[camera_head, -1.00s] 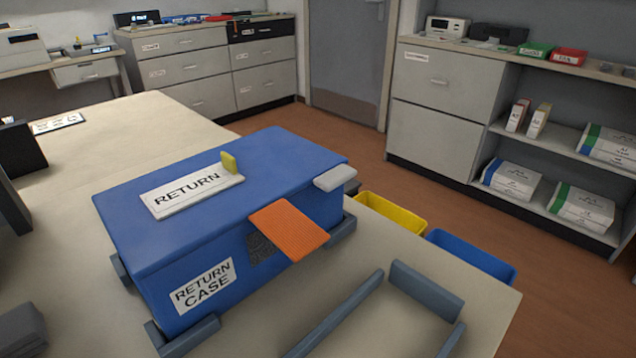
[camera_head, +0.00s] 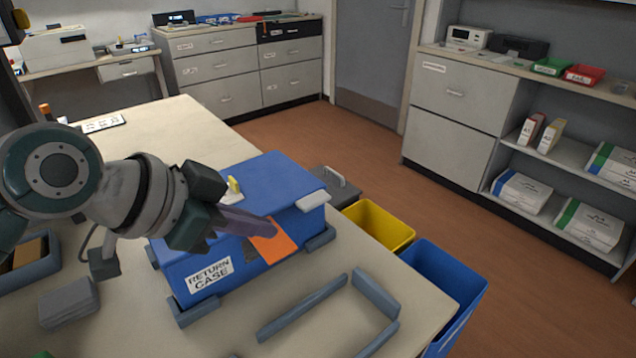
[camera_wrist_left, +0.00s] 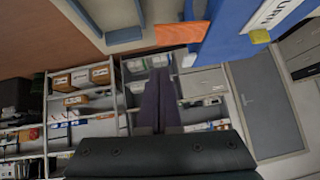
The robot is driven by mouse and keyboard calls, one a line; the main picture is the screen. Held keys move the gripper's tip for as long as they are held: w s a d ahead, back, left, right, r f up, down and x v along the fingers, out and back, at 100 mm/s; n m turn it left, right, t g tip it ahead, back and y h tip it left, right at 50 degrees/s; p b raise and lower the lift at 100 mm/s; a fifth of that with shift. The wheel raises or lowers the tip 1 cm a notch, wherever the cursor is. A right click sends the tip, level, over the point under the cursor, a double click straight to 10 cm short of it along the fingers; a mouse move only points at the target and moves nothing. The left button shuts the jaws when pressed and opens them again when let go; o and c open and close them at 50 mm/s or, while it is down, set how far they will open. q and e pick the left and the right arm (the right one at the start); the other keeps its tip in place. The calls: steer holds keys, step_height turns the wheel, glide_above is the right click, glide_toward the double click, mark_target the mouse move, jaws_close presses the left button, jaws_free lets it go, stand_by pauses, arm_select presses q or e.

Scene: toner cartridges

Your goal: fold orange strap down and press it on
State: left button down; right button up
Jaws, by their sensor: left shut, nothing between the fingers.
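The blue return case (camera_head: 290,235) stands on the table with its lid shut. The orange strap (camera_head: 284,247) sticks out from the lid's front edge, over the front face. It also shows in the left wrist view (camera_wrist_left: 182,32), apart from the case's side. A dark patch (camera_head: 250,256) on the front face shows beside the strap. My left gripper (camera_head: 272,230) is shut and empty, its fingertips at the strap in the head view; I cannot tell whether they touch. My right gripper is not in view.
Grey corner blocks (camera_head: 195,311) hold the case's base. An empty grey rail frame (camera_head: 318,308) lies right of it. Yellow (camera_head: 378,226) and blue (camera_head: 447,290) bins stand beyond the table edge.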

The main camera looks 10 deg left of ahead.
mark_target(289, 251)
arm_select(q)
steer(key=f, duration=0.1)
steer(key=w+f, duration=0.1)
steer(key=f, duration=0.1)
steer(key=f+b, duration=0.1)
steer(key=f, duration=0.1)
steer(key=shift+w+d, duration=0.3)
steer(key=shift+d, duration=0.05)
steer(key=shift+f, duration=0.4)
